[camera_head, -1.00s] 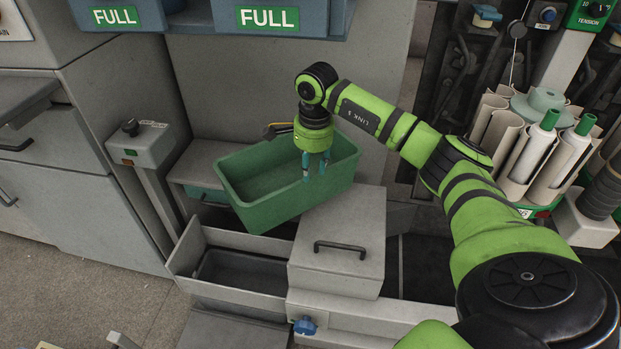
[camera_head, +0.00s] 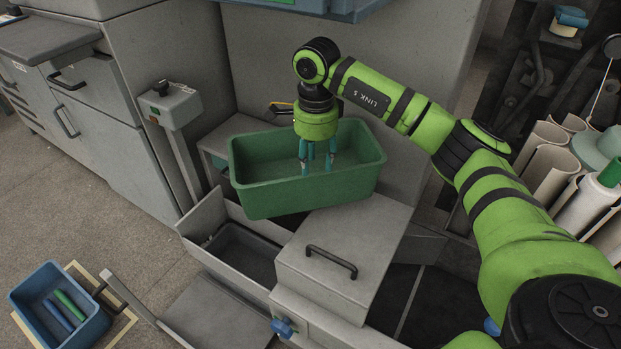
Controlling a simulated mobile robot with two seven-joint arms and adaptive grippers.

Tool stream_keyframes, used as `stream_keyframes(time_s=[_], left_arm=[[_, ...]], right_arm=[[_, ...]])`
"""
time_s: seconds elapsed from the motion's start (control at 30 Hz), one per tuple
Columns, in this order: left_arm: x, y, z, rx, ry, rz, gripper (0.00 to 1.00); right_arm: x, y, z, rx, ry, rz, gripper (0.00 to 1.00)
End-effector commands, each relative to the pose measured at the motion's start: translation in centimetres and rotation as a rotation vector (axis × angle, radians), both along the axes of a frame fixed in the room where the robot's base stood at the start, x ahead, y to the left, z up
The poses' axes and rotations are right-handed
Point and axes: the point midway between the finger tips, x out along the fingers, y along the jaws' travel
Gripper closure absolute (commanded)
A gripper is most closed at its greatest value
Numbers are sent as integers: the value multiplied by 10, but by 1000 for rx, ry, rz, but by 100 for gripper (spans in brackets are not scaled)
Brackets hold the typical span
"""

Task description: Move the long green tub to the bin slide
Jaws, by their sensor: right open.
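The long green tub (camera_head: 290,190) is in the middle of the head view, upright and seemingly empty, above the grey box with the black handle. Whether it rests on the surfaces under it I cannot tell. My right gripper (camera_head: 317,168) points down over the tub, its blue-green fingers spread and apart, in front of the tub's inside. It holds nothing that I can see. Whether the fingers touch the tub is unclear. My left gripper is not in view. I cannot make out with certainty which part is the bin slide.
A grey open trough (camera_head: 245,252) lies below the tub, beside a lidded box (camera_head: 345,255) with a black handle. A blue bin (camera_head: 62,305) with blue and green tubes stands on the floor at lower left. A grey control post (camera_head: 172,105) stands left of the tub.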

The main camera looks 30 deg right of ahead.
Motion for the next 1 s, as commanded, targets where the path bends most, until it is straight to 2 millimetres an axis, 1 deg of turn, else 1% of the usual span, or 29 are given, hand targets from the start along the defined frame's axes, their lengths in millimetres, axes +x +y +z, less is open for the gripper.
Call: stream_keyframes(time_s=[0.03, 0.1, 0.2, 0.37, 0.47, 0.6, 0.7, 0.8, 1.0], left_arm=[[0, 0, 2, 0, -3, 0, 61], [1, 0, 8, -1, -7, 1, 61], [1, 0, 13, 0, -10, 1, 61], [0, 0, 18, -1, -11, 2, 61], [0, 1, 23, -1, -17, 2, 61], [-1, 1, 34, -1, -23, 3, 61], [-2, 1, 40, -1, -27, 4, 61], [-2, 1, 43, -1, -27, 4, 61], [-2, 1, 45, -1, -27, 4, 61]], right_arm=[[-1, 0, -13, 0, 4, 1, 56], [-1, 0, -24, 1, 4, 2, 56], [-1, 0, -36, 1, 2, 2, 56], [0, 0, -46, 1, 1, 2, 56], [-1, 0, -61, 1, 4, 1, 56], [-1, 0, -85, 1, 4, 2, 56], [0, 0, -97, 1, 2, 3, 56], [0, 0, -102, 1, 0, 3, 56], [0, 0, -102, 2, -1, 3, 56]])
